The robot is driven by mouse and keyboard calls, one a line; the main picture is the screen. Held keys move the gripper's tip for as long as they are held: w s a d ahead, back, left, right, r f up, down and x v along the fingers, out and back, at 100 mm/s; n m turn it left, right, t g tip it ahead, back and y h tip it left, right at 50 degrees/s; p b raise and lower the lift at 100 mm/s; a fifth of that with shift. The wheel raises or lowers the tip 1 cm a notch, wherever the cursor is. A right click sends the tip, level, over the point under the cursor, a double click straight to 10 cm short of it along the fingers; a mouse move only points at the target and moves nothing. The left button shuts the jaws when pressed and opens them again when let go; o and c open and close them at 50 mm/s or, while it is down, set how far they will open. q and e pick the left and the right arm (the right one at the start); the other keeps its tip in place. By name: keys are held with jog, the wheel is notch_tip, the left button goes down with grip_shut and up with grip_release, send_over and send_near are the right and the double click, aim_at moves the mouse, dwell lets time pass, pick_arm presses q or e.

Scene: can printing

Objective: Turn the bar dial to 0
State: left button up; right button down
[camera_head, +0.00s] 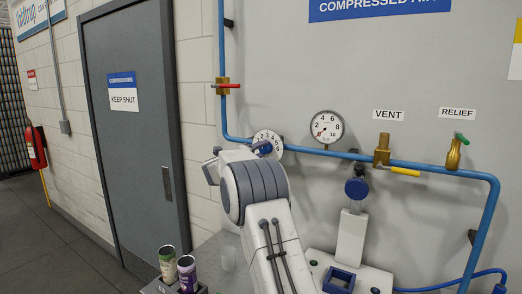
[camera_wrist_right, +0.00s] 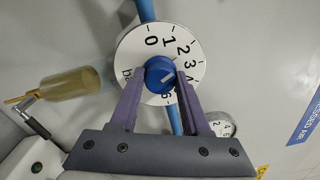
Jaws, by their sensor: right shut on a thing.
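The bar dial (camera_wrist_right: 157,45) is a round white plate with black numbers from 0 upward and a blue knob (camera_wrist_right: 160,74) at its centre, seen in the right wrist view. A short white mark shows on the knob; I cannot tell surely which number it indicates. My right gripper (camera_wrist_right: 160,80) is shut on the knob, one purple finger on each side, and the fingers cover some low numbers on the plate. In the head view the dial (camera_head: 270,137) is partly hidden behind my right wrist. My left gripper is not in view.
A blue pipe (camera_head: 222,60) runs along the wall, with a red-handled valve (camera_head: 224,87) at left. A pressure gauge (camera_head: 327,127), a vent valve (camera_head: 382,150) and a relief valve (camera_head: 455,152) are to the right. Two cans (camera_head: 187,272) stand at lower left.

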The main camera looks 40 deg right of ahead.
jog(key=n+p, duration=0.1)
jog(key=n, duration=0.1)
jog(key=shift+r+n, duration=0.1)
jog(key=shift+n, duration=0.3)
jog(key=n+p, duration=0.1)
jog(key=n, duration=0.2)
jog(key=shift+n, duration=0.4)
jog(key=n+p, duration=0.2)
jog(key=n, duration=0.1)
jog(key=shift+n+p, duration=0.9)
jog(key=shift+n, duration=0.8)
jog(key=shift+c, duration=1.8)
grip_release()
jog(key=shift+f, duration=0.2)
jog(key=shift+s+a, duration=0.1)
